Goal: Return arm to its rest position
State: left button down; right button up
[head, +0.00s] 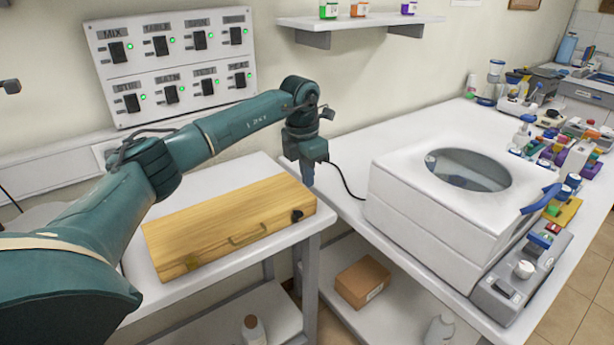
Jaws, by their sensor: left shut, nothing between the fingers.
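My left arm comes in from the left and reaches over the wooden case (232,224). My left gripper (307,176) points down near the far right corner of the case, by the gap between the two tables. It is shut and holds nothing. The case is closed and lies on the left white table (135,285), with its handle facing the front. My right gripper is not in view.
A white machine (400,215) with a round window stands on the right table, with a cable behind it. A switch panel (172,65) and a shelf (360,22) are on the wall. A cardboard box (362,281) sits below. Bottles and lab items crowd the far right.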

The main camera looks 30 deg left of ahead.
pick_arm(q)
jog(key=shift+w+r, duration=0.15)
jog(key=shift+r, duration=0.1)
jog(key=shift+d, duration=0.1)
dwell(0.3)
